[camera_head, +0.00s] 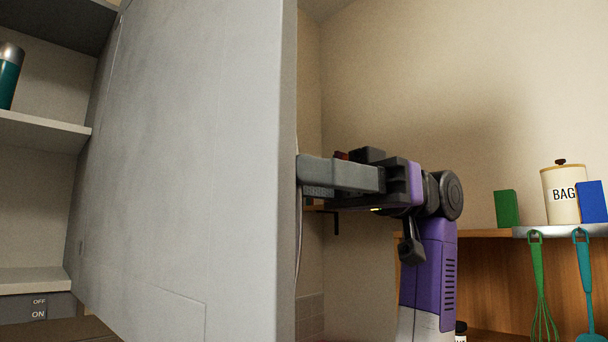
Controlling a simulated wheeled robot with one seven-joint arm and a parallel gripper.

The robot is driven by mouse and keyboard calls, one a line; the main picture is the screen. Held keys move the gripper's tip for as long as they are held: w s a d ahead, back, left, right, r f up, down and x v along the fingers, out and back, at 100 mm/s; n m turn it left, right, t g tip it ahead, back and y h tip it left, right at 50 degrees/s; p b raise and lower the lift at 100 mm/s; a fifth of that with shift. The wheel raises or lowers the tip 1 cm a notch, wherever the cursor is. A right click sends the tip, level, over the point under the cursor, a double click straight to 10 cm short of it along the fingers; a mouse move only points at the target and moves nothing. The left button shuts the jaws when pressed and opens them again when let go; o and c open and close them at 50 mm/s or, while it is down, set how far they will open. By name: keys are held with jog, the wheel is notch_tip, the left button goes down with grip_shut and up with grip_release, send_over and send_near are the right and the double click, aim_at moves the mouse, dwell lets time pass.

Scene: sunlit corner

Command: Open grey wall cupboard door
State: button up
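The grey wall cupboard door (190,170) stands open and fills the left and middle of the view. Its far left edge lies beside the cupboard's shelves, and its free edge (287,120) is nearest me. My gripper (304,176) is to the right of that free edge, on the door's other side, with its fingers pointing left at the door. The fingertips are at or very close to the door. I cannot tell whether they touch it or how far apart they are. A thin curved line below the fingertips may be a handle, mostly hidden.
Cupboard shelves (40,131) at the left hold a teal flask (9,75). At the right, a shelf (485,233) carries a cream canister (563,205), a green box (507,208) and a blue box (592,201). A green whisk (540,290) and a teal utensil (586,280) hang below.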

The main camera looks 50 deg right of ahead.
jog(key=shift+f, duration=0.1)
dwell(0.6)
jog(key=shift+d, duration=0.1)
jog(key=s+d+b, duration=0.1)
jog(key=d, duration=0.6)
jog(key=shift+s+d+b, duration=0.15)
jog(key=shift+d+b, duration=0.1)
jog(key=shift+b, duration=0.05)
